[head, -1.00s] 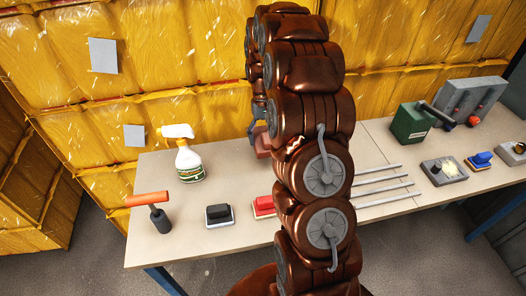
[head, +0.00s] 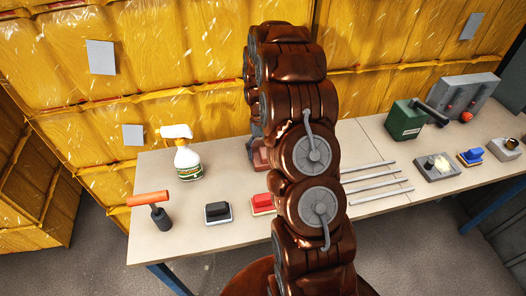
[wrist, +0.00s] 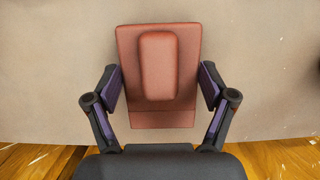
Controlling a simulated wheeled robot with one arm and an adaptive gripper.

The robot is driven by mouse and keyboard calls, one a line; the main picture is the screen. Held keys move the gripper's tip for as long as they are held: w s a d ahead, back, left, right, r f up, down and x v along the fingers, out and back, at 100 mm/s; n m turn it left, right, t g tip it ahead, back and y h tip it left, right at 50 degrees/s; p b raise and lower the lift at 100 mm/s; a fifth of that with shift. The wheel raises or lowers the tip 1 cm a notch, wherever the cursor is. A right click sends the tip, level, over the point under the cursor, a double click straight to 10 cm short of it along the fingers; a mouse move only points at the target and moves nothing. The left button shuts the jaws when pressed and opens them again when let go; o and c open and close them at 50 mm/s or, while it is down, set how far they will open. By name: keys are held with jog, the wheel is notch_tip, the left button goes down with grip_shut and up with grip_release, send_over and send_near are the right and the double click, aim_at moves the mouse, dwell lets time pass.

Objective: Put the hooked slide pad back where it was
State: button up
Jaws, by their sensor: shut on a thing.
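My gripper (wrist: 160,88) is shut on a reddish-brown slide pad (wrist: 159,65), a flat plate with a rounded raised grip on top. The two fingers lie against its left and right sides in the wrist view. In the head view the pad (head: 262,159) shows at the left edge of my arm, over the back part of the table (head: 225,177). My arm hides much of it and most of my gripper (head: 251,148). No hook can be made out. I cannot tell whether the pad touches the tabletop.
A black pad (head: 217,212) and a red pad (head: 262,203) lie near the front edge. Yellow wrapped crates (head: 210,60) stand behind.

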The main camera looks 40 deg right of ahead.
jog(key=o, duration=1.5)
jog(key=shift+f, duration=0.1)
jog(key=b+v, duration=0.4)
jog(key=v, duration=0.7)
jog(key=s+a+r+n, duration=0.2)
jog(key=s+a+r, duration=0.45)
jog(key=a, duration=0.25)
jog(key=s+a+n, duration=0.1)
jog(key=s+a, duration=0.3)
jog(key=s, duration=0.4)
jog(key=s+a, duration=0.4)
jog(key=s, duration=0.5)
jog(key=s+a+n+t+h, duration=0.1)
jog(key=s+a, duration=0.4)
jog(key=s, duration=0.4)
jog(key=shift+r+n, duration=0.1)
jog(key=shift+n, duration=0.2)
